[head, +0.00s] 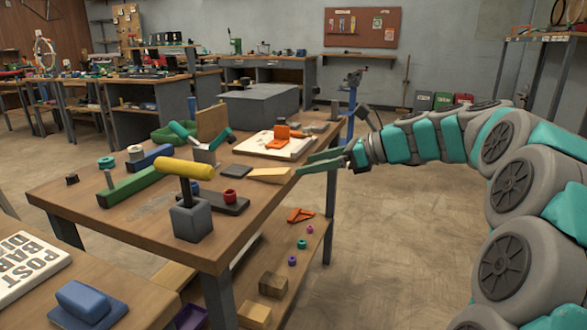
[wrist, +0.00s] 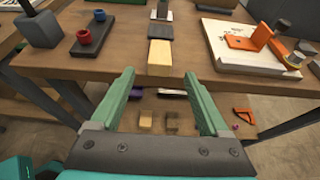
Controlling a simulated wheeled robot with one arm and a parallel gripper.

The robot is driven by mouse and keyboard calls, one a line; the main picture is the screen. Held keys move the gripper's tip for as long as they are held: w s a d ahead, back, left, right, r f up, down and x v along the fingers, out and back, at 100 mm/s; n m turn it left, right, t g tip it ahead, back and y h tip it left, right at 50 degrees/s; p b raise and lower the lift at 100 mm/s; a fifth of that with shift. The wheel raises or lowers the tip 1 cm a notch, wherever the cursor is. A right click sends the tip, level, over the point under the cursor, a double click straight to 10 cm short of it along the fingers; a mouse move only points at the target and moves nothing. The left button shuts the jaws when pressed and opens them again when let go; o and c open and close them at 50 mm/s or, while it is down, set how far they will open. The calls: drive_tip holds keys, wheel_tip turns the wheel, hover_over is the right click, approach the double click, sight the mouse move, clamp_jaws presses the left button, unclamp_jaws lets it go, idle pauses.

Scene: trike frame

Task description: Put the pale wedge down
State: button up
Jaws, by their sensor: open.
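The pale wedge (head: 269,175) lies on the wooden workbench (head: 130,216), close to its edge on the side of my arm. In the wrist view the wedge (wrist: 160,53) is straight ahead, in line with the gap between my fingers. My gripper (head: 303,165) has two green fingers and is open and empty. In the wrist view the gripper (wrist: 160,76) has its fingertips spread on either side of the wedge's near end. No finger appears to touch the wedge.
A white board (head: 262,149) with orange parts lies behind the wedge. A dark plate (head: 222,206) with a red ring (head: 230,196) lies to its left. A yellow-topped grey post (head: 191,218) stands near the front. Small parts lie on the lower shelf.

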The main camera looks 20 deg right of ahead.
drive_tip(key=s+a+f+n+g+h, duration=0.25)
drive_tip(key=s+a+f+n, duration=0.35)
drive_tip(key=s, duration=0.4)
drive_tip(key=s+a+f+n+g+h, duration=0.1)
drive_tip(key=s+a+f+n+g, duration=0.3)
drive_tip(key=s+a+f+n, duration=0.4)
drive_tip(key=s+d+f+n+g+h, duration=0.1)
drive_tip(key=s+d+f+n+h, duration=0.1)
drive_tip(key=s, duration=0.5)
drive_tip(key=s+d+f+n+g+h, duration=0.1)
drive_tip(key=s+d+f+n+h, duration=0.2)
drive_tip(key=s, duration=0.4)
drive_tip(key=s+d+f+n+g+h, duration=0.1)
drive_tip(key=s+d+f+n+h, duration=0.1)
drive_tip(key=s+f+n, duration=0.3)
drive_tip(key=shift+s+d+n, duration=0.4)
drive_tip(key=shift+s+n, duration=0.2)
drive_tip(key=shift+s, duration=0.45)
